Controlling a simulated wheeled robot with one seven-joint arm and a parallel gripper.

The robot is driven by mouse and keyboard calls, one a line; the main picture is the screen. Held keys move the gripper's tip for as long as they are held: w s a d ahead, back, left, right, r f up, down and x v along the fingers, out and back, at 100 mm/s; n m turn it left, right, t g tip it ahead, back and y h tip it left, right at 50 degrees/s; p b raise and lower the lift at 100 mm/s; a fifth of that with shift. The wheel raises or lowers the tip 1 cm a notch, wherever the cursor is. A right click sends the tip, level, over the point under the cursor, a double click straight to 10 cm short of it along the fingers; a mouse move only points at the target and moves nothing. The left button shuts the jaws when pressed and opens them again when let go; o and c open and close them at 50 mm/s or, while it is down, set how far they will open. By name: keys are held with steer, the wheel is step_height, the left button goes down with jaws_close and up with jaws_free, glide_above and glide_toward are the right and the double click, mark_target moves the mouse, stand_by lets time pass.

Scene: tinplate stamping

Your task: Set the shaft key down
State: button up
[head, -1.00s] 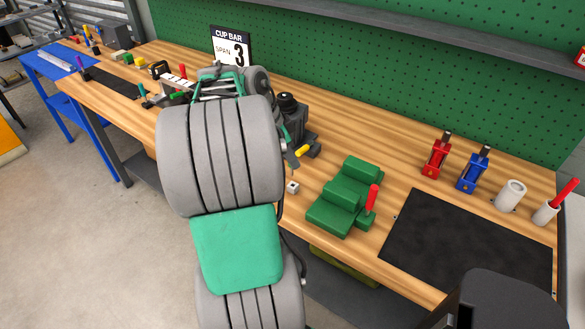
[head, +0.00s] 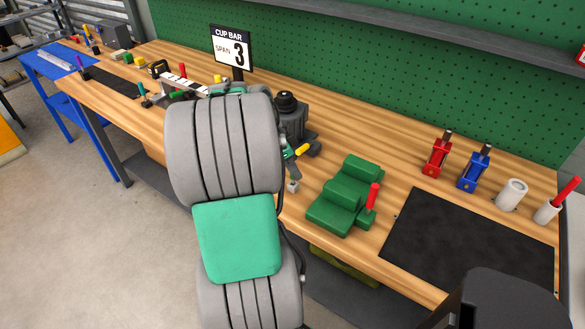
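My arm, with grey ribbed links and a green cover, fills the middle of the head view and reaches over the bench's front edge. I cannot make out the shaft key in this view. A small light-grey block (head: 292,187) shows just right of my arm, near the bench's front edge; I cannot tell what it is.
The wooden bench (head: 350,135) has a green stepped block (head: 345,195), a black mat (head: 470,245), a red clamp (head: 437,156), a blue clamp (head: 473,170) and a white cup (head: 511,195). A dark machine (head: 291,118) and the CUP BAR sign (head: 232,48) stand behind my arm.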

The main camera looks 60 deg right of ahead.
steer(key=shift+o, duration=1.3)
steer(key=shift+r, duration=0.1)
steer(key=p+v, duration=0.3)
steer(key=v, duration=1)
steer(key=w+a+n+t, duration=0.3)
steer(key=w+a+n, duration=0.55)
steer(key=a, duration=0.25)
steer(key=a+f+n+t+y, duration=0.1)
steer(key=a+f+n, duration=0.2)
steer(key=a+n, duration=0.6)
steer(key=a+f+n+t+y, duration=0.2)
steer(key=a+n, duration=0.7)
steer(key=a, duration=1.1)
step_height(320, 180, down, 2)
steer(key=shift+w+f+n+t+b, duration=0.25)
steer(key=shift+w+n+t+b, duration=0.05)
steer(key=shift+n, duration=0.05)
